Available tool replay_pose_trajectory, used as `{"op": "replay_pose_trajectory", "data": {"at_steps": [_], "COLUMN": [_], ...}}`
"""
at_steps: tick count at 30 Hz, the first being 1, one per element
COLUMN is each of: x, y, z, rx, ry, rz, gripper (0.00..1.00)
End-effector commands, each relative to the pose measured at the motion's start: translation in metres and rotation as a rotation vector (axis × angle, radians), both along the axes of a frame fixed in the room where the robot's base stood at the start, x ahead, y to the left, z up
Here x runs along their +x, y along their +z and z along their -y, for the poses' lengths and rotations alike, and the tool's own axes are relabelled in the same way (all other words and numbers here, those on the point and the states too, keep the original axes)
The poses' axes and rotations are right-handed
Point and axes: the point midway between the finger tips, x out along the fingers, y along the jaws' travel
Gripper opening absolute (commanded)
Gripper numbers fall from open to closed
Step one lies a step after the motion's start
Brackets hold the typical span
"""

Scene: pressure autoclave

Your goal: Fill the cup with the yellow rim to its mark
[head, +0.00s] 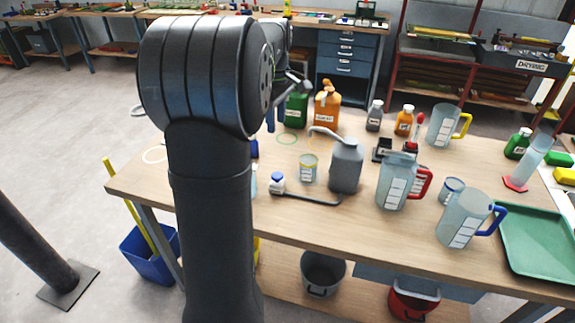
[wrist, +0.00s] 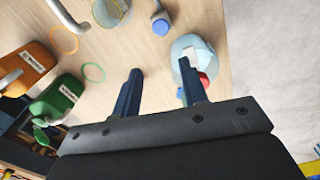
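The cup with the yellow rim (head: 309,168) stands upright on the bench in the head view, left of a grey spouted bottle (head: 346,165). It is clear with a pale scale label; I cannot tell its liquid level. In the wrist view a clear cup (wrist: 110,12), seemingly the same one, is cut off at the top edge. My gripper (wrist: 160,92) is open above the bench, with nothing held between its blue fingers. A pale blue bottle (wrist: 195,52) with a red part lies beside and partly behind the right finger. My arm mostly hides the gripper in the head view.
A small blue-capped bottle (head: 277,183) stands near the cup. Jugs with red (head: 398,184), blue (head: 465,220) and yellow (head: 444,126) handles stand to the right, with a blue-rimmed cup (head: 452,190). Green (wrist: 60,97) and orange (wrist: 27,66) containers stand left of my gripper.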

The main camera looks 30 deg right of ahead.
Motion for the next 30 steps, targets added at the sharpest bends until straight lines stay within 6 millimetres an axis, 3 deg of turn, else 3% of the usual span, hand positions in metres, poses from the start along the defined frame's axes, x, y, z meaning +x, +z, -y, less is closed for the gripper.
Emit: {"op": "replay_pose_trajectory", "data": {"at_steps": [1, 6, 30], "x": [0.0, 0.0, 0.001], "y": [-0.001, -0.004, -0.016], "z": [0.0, 0.0, 0.0], "rx": [0.001, 0.0, -0.001], "ry": [-0.063, -0.334, -1.626], "rz": [-0.001, 0.0, -0.001], "gripper": [0.29, 0.0, 0.0]}}
